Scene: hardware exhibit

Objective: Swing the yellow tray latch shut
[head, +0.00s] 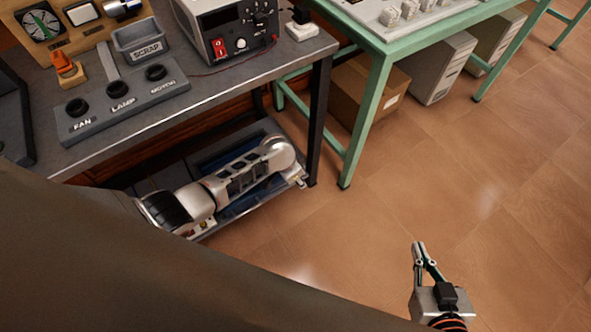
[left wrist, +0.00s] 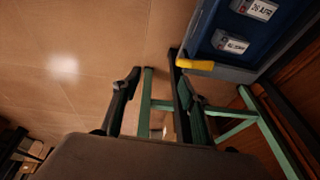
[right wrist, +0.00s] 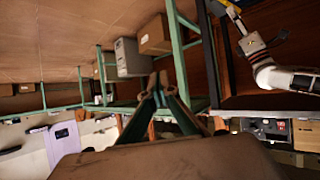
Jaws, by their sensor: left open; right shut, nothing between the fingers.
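The yellow latch (left wrist: 195,65) sits at the corner of the blue tray (left wrist: 228,72) in the left wrist view, a short bar pointing left. My left gripper (left wrist: 160,85) is open and empty, with its right fingertip just below the latch in the picture; I cannot tell whether they touch. In the head view my left arm covers much of the tray (head: 237,205) under the bench, and I cannot make out the latch or left gripper there. My right gripper (head: 420,246) is shut and empty over open floor; it also shows in the right wrist view (right wrist: 159,79).
The grey bench (head: 215,85) stands above the tray, with a dark leg (head: 319,125) near the tray's right end. A green-framed table (head: 378,95) stands to the right, with a cardboard box (head: 365,92) beneath. Labelled blocks (left wrist: 232,43) lie in the tray. The floor at right is clear.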

